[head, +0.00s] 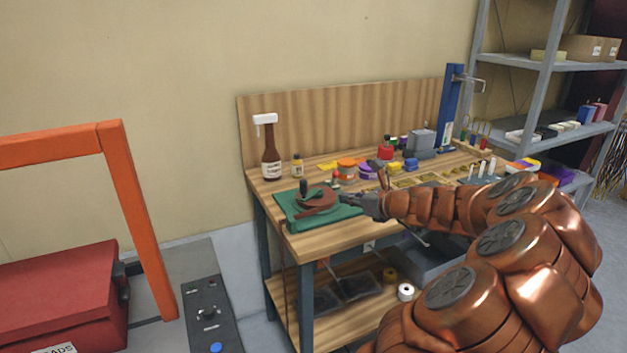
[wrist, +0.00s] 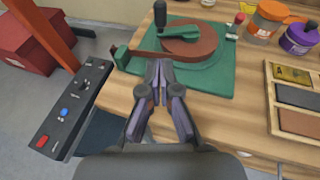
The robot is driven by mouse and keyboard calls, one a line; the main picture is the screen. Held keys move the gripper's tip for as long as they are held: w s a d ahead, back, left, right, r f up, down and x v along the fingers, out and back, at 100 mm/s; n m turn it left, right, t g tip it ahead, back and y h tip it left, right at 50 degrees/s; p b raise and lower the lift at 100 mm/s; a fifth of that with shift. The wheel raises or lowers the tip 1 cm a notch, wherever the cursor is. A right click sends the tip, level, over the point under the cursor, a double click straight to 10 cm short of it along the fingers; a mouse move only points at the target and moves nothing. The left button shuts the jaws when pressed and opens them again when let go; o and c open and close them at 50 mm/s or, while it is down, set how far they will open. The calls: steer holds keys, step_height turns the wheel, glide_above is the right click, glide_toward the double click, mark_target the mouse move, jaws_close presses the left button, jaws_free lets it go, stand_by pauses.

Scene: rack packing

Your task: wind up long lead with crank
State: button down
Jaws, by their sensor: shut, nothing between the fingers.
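The winder is a green base plate (wrist: 210,77) with a brown-red reel (wrist: 188,47) on top, on the left end of the workbench. A green crank arm (wrist: 180,32) lies across the reel, with a dark upright handle (wrist: 160,14) at its far left end. The winder also shows in the head view (head: 318,201). A brown lead (head: 283,270) hangs down over the bench's left edge. My gripper (wrist: 159,66) is shut and empty in front of the reel, close to the near edge of the green base. In the head view my gripper (head: 345,198) is right of the reel.
Behind the winder stand a brown spray bottle (head: 270,150) and a small bottle (head: 297,165). Orange and purple tubs (wrist: 299,37) and a wooden tray (wrist: 272,125) are to the right. A control panel (wrist: 72,115) and orange frame (head: 140,220) are left of the bench.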

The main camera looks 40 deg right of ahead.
steer(key=p, duration=0.2)
glide_toward(305, 188)
steer(key=x, duration=0.2)
steer(key=f+x, duration=0.1)
steer(key=x, duration=0.1)
steer(key=shift+w+d+f, duration=0.1)
steer(key=shift+w+d, duration=0.15)
steer(key=shift+w+d+f, duration=0.1)
steer(key=shift+w, duration=0.95)
steer(key=shift+w+a+p, duration=0.35)
steer(key=shift+w, duration=0.15)
